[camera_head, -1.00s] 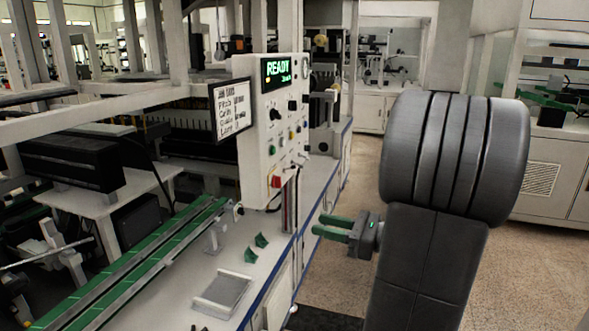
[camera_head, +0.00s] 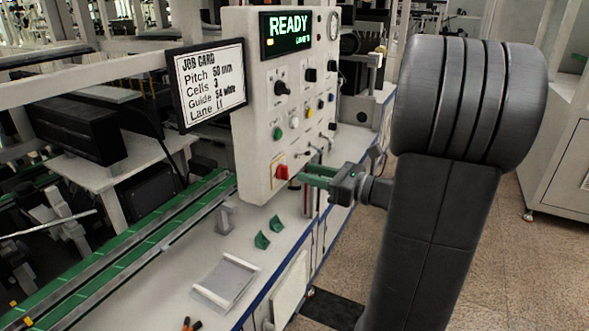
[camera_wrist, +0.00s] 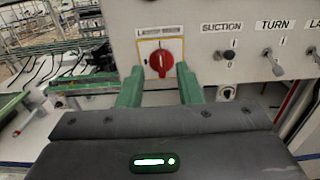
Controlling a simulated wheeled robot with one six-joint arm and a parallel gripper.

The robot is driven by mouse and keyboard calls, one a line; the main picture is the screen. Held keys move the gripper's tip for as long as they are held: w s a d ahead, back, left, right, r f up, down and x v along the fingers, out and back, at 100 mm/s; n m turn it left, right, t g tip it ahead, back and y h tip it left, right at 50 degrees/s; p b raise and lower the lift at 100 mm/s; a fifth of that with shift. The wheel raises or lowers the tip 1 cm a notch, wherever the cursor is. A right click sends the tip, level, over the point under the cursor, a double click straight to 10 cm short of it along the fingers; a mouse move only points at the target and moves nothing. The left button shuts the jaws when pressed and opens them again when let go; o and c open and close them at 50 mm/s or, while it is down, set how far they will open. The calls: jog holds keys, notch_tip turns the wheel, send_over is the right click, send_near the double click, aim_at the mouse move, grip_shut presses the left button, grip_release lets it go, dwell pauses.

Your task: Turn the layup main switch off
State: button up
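The main switch is a red rotary knob (camera_head: 282,172) on a pale plate with a yellow border, low on the white control panel (camera_head: 248,110). In the wrist view the knob (camera_wrist: 161,62) stands under a label too blurred to read fully, and its grip looks roughly upright. My gripper (camera_head: 308,176) has green fingers and is just in front of the panel at the knob's height. In the wrist view my gripper (camera_wrist: 158,82) is open, with one finger on each side just below the knob. I cannot tell whether a finger touches it.
A lit display (camera_head: 287,33) reads READY. A job card (camera_head: 210,86) hangs left of the panel. Other switches, such as the SUCTION toggle (camera_wrist: 229,55) and TURN toggle (camera_wrist: 268,54), are right of the knob. Green parts (camera_head: 262,240) and a grey tray (camera_head: 226,280) lie on the bench below.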

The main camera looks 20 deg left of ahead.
aim_at(288, 167)
jog(key=shift+w+a, duration=0.15)
jog(key=shift+a, duration=1.1)
jog(key=shift+w+a, duration=0.1)
jog(key=shift+a, duration=1.15)
jog(key=shift+c, duration=0.4)
grip_shut()
